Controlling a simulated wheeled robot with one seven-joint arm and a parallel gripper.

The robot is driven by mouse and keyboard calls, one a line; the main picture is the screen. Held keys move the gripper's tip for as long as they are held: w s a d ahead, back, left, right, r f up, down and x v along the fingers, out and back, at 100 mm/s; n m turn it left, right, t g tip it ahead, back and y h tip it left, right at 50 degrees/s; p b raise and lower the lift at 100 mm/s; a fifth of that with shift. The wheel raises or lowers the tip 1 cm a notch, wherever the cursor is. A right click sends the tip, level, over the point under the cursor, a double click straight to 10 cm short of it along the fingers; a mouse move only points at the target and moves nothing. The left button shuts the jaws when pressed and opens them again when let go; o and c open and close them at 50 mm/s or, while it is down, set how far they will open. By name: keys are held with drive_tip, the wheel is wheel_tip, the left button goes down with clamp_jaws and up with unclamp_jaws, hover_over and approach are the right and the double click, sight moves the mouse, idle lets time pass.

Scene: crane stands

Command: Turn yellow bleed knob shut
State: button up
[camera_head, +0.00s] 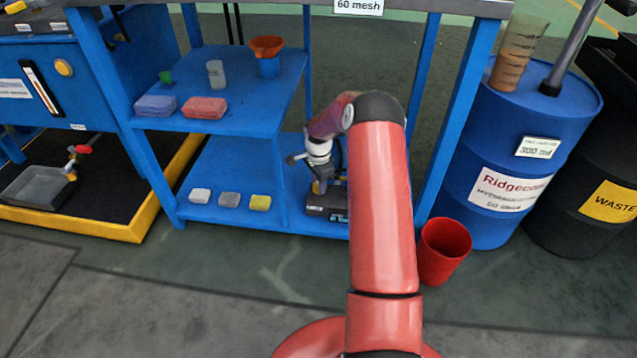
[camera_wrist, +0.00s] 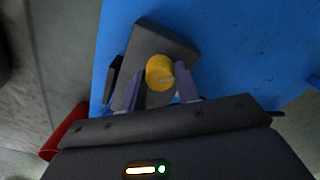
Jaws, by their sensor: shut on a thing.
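The yellow bleed knob (camera_wrist: 160,72) shows in the wrist view on top of a dark block-shaped unit (camera_wrist: 152,41). My gripper (camera_wrist: 162,85) has one finger on each side of the knob and is shut on it. A short pale mark shows on the knob's face. In the head view the dark unit (camera_head: 325,208) sits on the lower blue shelf, with my gripper (camera_head: 320,185) over it. My arm hides much of the unit there, and the knob is hard to make out.
The blue shelf (camera_head: 225,180) holds several sponges to the left. The upper shelf (camera_head: 235,95) lies above, with blue posts at the corners. A red bucket (camera_head: 444,250) stands on the floor at right, near the blue drum (camera_head: 500,130). A yellow-edged tray (camera_head: 120,233) lies at left.

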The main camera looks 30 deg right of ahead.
drive_tip(key=shift+n, duration=0.5)
drive_tip(key=shift+c, duration=0.3)
drive_tip(key=n, duration=0.6)
drive_tip(key=shift+n+p, duration=0.3)
drive_tip(key=shift+p, duration=0.05)
drive_tip(key=n, duration=0.4)
drive_tip(key=shift+n, duration=0.3)
drive_tip(key=n, duration=0.3)
drive_tip(key=shift+n+p, duration=0.3)
drive_tip(key=shift+p, duration=0.05)
drive_tip(key=n, duration=0.6)
drive_tip(key=shift+p, duration=0.3)
drive_tip(key=n, duration=0.6)
drive_tip(key=shift+n+p, duration=0.3)
drive_tip(key=shift+p, duration=0.1)
